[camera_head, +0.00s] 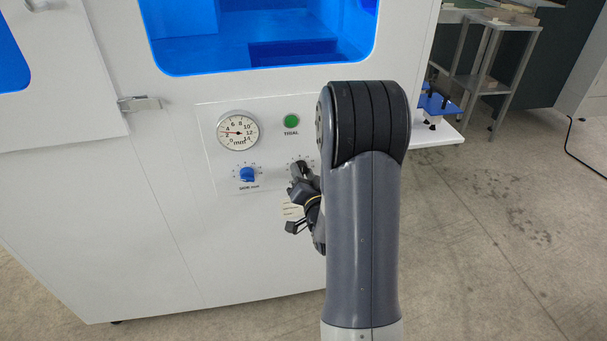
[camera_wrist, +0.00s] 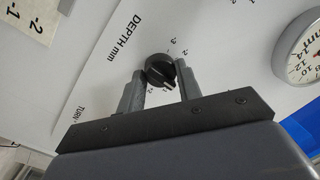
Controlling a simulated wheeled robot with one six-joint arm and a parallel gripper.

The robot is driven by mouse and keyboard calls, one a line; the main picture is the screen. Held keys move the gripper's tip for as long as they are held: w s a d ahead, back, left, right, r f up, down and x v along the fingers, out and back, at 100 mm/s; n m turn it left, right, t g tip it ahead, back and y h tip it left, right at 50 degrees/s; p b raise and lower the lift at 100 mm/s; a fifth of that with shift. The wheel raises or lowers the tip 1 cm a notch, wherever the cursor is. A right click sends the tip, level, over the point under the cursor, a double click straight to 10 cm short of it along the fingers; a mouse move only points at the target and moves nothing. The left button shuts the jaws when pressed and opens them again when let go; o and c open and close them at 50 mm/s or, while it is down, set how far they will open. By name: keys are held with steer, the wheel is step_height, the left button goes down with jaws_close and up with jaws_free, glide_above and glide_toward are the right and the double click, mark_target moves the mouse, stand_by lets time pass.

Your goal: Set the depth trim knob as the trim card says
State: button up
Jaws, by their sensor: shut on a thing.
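The black depth trim knob (camera_wrist: 159,69) sits on the white panel beside the printed words DEPTH mm, with small scale numbers around it. My gripper (camera_wrist: 161,77) is shut on this knob, one finger on each side. A pale mark shows on the knob, but I cannot tell which number it points at. In the head view my gripper (camera_head: 299,190) is at the panel, and my arm hides part of this area. A white card (camera_wrist: 33,18) with -2 and -1 printed on it shows at the wrist view's top left corner; the rest is cut off.
A round dial gauge (camera_head: 238,131) and a green button (camera_head: 291,120) marked TRIAL are above. A blue knob (camera_head: 247,174) is left of my gripper. The machine's blue window (camera_head: 200,48) is higher up. Open floor (camera_head: 490,250) lies to the right.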

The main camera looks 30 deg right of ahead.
steer(key=shift+f+n+b, duration=0.1)
steer(key=shift+n+b, duration=0.2)
steer(key=shift+b, duration=0.15)
steer(key=n+b, duration=0.6)
steer(key=b, duration=0.1)
steer(key=shift+r+g, duration=0.2)
steer(key=shift+g, duration=0.1)
steer(key=o, duration=1)
